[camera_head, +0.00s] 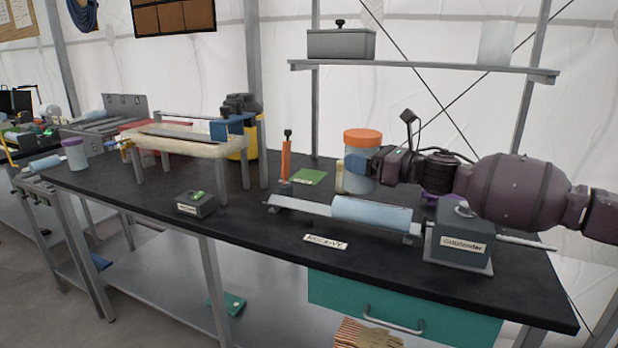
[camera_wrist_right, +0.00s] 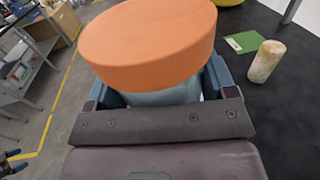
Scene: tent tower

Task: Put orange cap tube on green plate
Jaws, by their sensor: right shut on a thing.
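The orange cap tube is a wide, pale blue clear cylinder (camera_head: 360,172) with an orange lid (camera_head: 363,137); the lid fills the top of the right wrist view (camera_wrist_right: 150,42). My right gripper (camera_head: 374,165) is shut around the tube from the right and holds it roughly upright; its height over the bench is hard to tell. The green plate (camera_head: 313,176) is a flat green square on the bench, left of the tube and apart from it. It also shows in the right wrist view (camera_wrist_right: 243,43). My left gripper is not in the head view; a dark part at the wrist view's lower left may be it.
A beige cylinder (camera_wrist_right: 265,61) stands near the plate, partly behind the tube in the head view. An orange syringe-like tool (camera_head: 286,160) stands just left of the plate. A roller device with a blue cylinder (camera_head: 372,212) lies in front. A shelf (camera_head: 420,70) hangs above.

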